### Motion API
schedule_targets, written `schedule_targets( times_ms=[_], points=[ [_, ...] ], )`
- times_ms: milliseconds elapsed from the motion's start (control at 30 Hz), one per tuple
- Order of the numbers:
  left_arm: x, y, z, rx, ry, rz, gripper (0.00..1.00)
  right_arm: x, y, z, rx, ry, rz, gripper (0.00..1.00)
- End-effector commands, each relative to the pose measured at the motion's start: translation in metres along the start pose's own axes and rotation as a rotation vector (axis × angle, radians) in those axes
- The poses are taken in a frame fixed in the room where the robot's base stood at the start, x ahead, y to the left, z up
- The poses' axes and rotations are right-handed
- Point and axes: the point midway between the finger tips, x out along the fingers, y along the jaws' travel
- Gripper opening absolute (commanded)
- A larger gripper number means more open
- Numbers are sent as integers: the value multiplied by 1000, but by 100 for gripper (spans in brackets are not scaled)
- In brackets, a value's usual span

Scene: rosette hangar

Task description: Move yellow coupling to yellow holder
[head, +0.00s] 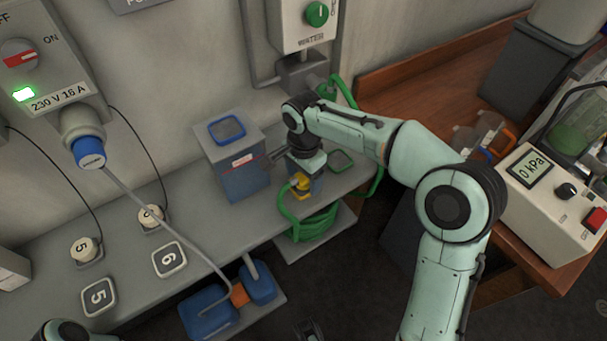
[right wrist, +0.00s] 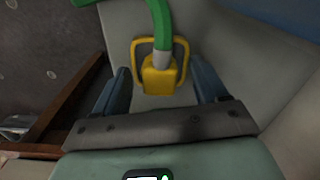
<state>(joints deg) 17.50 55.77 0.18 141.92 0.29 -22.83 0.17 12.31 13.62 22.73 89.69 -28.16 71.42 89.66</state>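The yellow coupling (head: 301,186) sits at the front edge of the grey bench in the head view, with a green hose on it. In the right wrist view the coupling (right wrist: 160,76) has a yellow loop handle on each side. My right gripper (head: 304,175) is at the coupling. In the right wrist view its two dark fingers (right wrist: 161,88) stand apart on either side of the coupling, with small gaps visible. I cannot make out a yellow holder in either view.
A grey-blue box (head: 241,178) with a blue square on top stands left of my right gripper. A green square marker (head: 341,160) lies right of the gripper. A pressure box (head: 545,195) stands on the wooden table.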

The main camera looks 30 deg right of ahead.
Motion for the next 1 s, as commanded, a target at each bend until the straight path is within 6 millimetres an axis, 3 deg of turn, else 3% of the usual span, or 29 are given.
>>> schedule_targets(
  times_ms=[333,800,1000],
  points=[
    [-4,2,-3,1,13,3,73,-7,0,0,0,1,-2,73],
    [-19,4,7,-1,-18,-4,73,-107,-1,0,0,0,-4,73],
    [-24,6,7,-1,-18,-4,73,-130,0,0,0,0,-1,73]
  ],
)
